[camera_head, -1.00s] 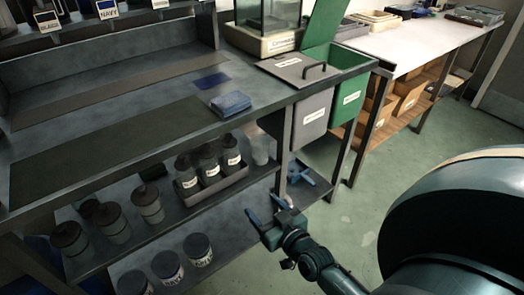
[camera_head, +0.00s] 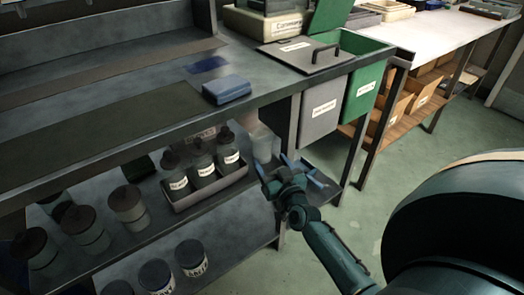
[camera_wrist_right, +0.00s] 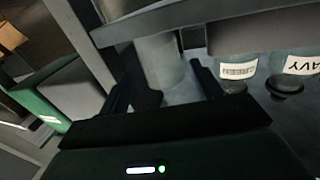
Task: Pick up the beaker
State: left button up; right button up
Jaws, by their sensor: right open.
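The beaker (camera_head: 262,146) is a pale, translucent cup standing on the shelf under the dark workbench, just right of a tray of bottles. In the right wrist view the beaker (camera_wrist_right: 162,62) shows as a pale cylinder under the dark bench beam. My right gripper (camera_head: 273,167) is open and empty, just in front of the beaker in the head view. In the wrist view its two dark fingers (camera_wrist_right: 163,90) point towards the beaker, one to each side of it. I cannot tell whether they touch it. My left gripper is not in view.
A grey tray (camera_head: 207,192) with labelled dark-capped bottles (camera_head: 202,158) stands close left of the beaker. The bench edge and leg (camera_head: 294,128) are close above and right. A blue object (camera_head: 312,176) lies behind my gripper. Grey (camera_head: 318,110) and green bins (camera_head: 364,92) hang at right.

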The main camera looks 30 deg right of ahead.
aim_at(266, 154)
jog(key=w, duration=0.1)
jog(key=w+b, duration=0.1)
jog(key=w, duration=0.1)
jog(key=w+d, duration=0.1)
jog(key=shift+w+f+b, duration=0.2)
jog(key=shift+f+b, duration=0.1)
jog(key=shift+b, duration=0.05)
jog(key=shift+w, duration=0.45)
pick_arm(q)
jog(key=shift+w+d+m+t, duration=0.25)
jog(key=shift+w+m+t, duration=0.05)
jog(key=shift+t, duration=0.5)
pick_arm(e)
jog(key=shift+r, duration=0.1)
jog(key=shift+c, duration=0.6)
jog(key=c, duration=0.6)
jog(key=shift+r, duration=0.1)
